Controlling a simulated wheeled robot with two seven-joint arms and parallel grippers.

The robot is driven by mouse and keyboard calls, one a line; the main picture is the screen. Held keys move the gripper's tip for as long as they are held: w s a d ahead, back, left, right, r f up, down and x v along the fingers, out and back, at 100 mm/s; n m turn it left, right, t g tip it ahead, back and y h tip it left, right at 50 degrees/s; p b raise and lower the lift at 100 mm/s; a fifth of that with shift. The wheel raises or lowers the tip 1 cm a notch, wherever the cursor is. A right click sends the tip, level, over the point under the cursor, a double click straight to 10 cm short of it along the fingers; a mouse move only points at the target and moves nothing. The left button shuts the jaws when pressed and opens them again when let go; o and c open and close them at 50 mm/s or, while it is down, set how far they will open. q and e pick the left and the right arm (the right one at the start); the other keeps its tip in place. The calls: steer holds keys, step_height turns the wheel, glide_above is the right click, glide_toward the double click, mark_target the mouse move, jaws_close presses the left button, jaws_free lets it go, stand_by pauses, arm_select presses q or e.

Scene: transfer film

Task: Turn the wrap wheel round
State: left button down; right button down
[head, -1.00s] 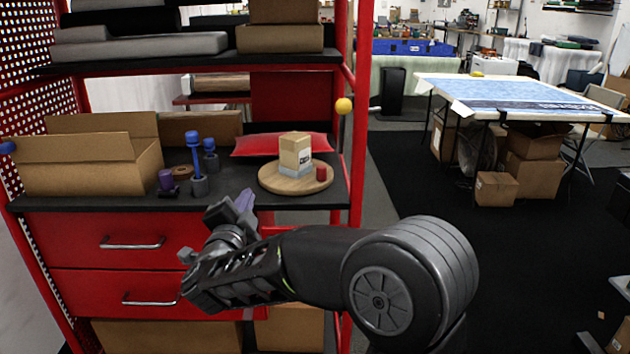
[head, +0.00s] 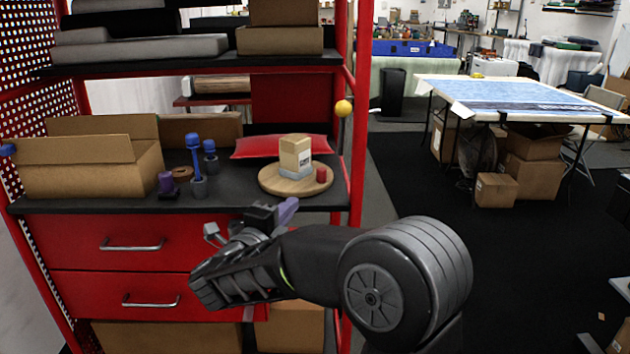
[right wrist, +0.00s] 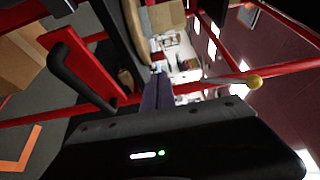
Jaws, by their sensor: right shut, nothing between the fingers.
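The wrap wheel is a round wooden disc (head: 268,180) on the black shelf top, near its right end. A small tan box with a white label (head: 295,155) stands on the disc on a grey pad, and a short red peg (head: 321,175) stands at its right front. In the right wrist view the disc's rim (right wrist: 134,22) shows near the top. My right gripper (head: 291,206) is shut and empty, in front of the shelf's front edge and below the wheel, apart from it. Its purple fingers also show in the right wrist view (right wrist: 158,90). My left gripper is out of view.
Left of the wheel stand blue and purple spools (head: 195,165) and an open cardboard box (head: 85,170). A red pouch (head: 255,147) lies behind the wheel. Red drawers (head: 95,240) are below.

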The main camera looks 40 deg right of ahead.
mark_target(320, 176)
steer(key=p+x, duration=0.1)
steer(key=x, duration=1.2)
steer(key=shift+d, duration=0.2)
